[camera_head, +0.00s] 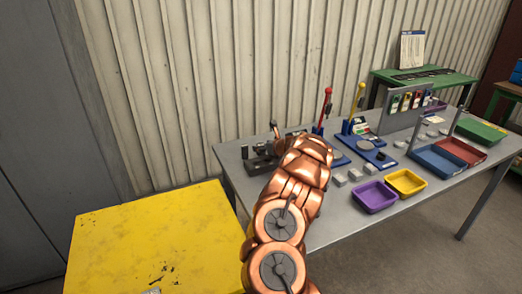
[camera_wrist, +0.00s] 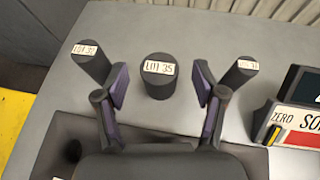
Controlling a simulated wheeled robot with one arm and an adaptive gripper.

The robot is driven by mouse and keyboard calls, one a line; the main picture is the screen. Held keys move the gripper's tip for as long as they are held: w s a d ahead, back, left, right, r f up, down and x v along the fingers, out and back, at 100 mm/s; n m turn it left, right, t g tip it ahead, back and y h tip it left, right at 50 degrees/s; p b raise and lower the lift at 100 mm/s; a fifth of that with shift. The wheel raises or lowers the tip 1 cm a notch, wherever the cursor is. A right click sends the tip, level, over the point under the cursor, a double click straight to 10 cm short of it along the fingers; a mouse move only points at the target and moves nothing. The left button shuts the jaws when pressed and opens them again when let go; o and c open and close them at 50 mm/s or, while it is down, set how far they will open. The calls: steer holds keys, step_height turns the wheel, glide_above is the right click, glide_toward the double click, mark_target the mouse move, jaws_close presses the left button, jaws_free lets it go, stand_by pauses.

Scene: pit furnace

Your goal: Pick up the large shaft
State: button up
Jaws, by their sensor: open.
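In the wrist view three dark grey cylindrical shafts with white labels stand on the grey table. The middle one (camera_wrist: 159,86), labelled "LOT 35", looks the thickest, so I take it as the large shaft. A slimmer shaft (camera_wrist: 92,65) stands to its left and another (camera_wrist: 238,76) to its right. My gripper (camera_wrist: 160,70) is open, its purple finger pads on either side of the middle shaft with gaps showing. The outer shafts are close beyond the fingers. In the head view my copper arm hides most of the gripper and shafts.
The workbench (camera_head: 330,228) also carries a purple tray (camera_head: 374,196), a yellow tray (camera_head: 405,182) and blue stands (camera_head: 368,150). A yellow surface (camera_head: 150,240) lies front left. A corrugated wall (camera_head: 200,80) rises behind.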

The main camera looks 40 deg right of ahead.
jaws_close()
stand_by(0.6)
